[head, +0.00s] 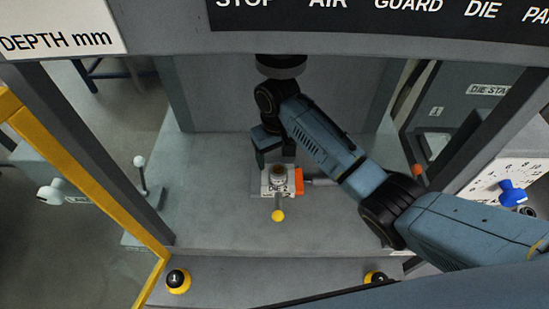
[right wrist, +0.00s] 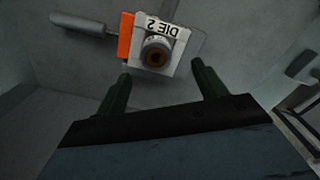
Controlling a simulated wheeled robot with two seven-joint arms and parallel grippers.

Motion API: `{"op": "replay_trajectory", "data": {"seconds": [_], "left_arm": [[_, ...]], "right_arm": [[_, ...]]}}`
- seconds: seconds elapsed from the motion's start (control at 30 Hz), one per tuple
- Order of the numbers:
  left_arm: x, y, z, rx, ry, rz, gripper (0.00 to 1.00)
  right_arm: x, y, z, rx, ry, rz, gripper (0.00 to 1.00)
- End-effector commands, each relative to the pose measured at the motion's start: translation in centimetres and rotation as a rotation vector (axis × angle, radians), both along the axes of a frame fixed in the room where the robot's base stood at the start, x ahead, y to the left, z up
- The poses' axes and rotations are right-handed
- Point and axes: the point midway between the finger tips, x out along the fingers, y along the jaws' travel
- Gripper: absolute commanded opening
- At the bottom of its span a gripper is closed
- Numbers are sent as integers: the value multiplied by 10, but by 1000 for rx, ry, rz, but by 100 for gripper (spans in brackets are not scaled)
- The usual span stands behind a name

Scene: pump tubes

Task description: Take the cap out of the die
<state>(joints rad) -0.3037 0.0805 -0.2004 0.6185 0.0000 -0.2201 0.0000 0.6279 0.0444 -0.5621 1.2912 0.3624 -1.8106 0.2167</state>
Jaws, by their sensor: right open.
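The die (head: 266,187) is a small pale block on the press bed, with an orange side piece and a yellow-knobbed lever at its front. In the right wrist view the die (right wrist: 171,68) carries the label "DIE 2". A round metallic piece with a brown centre, apparently the cap (head: 278,174), sits in its middle; it also shows in the right wrist view (right wrist: 157,52). My right gripper (head: 274,160) is just behind the die. Its two fingers (right wrist: 160,82) are open and empty, apart from the cap. My left gripper is not in view.
A dark round press ram (head: 281,64) hangs above my right wrist. Grey posts and a yellow guard frame (head: 85,180) stand at the left. Two black-and-yellow buttons (head: 178,280) are at the front. The bed is clear on the die's left.

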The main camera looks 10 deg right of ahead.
Motion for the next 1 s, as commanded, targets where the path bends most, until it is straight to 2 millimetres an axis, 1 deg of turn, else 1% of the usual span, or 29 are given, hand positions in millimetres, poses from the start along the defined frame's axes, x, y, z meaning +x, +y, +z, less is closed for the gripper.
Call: {"op": "replay_trajectory", "data": {"seconds": [0.13, 0.2, 0.27, 0.4, 0.5, 0.63, 0.87, 0.9, 1.0], "left_arm": [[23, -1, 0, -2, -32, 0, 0], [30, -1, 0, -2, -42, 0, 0], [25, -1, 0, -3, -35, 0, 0], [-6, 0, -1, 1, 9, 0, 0], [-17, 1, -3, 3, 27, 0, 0], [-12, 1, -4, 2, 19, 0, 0], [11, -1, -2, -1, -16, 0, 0], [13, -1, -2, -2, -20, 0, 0], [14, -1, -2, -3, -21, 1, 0]], "right_arm": [[0, -1, -12, -2, 3, 0, 70], [0, -1, -20, -2, 3, 0, 70], [0, -1, -26, -2, 3, 0, 70], [0, -5, -45, -3, 2, -1, 70], [0, -6, -61, -2, 3, -1, 70], [1, -6, -73, -1, 0, 0, 70], [1, -6, -74, 0, -2, 0, 70], [1, -6, -74, 0, -2, 0, 69], [1, -6, -74, 0, -2, 0, 56]]}}
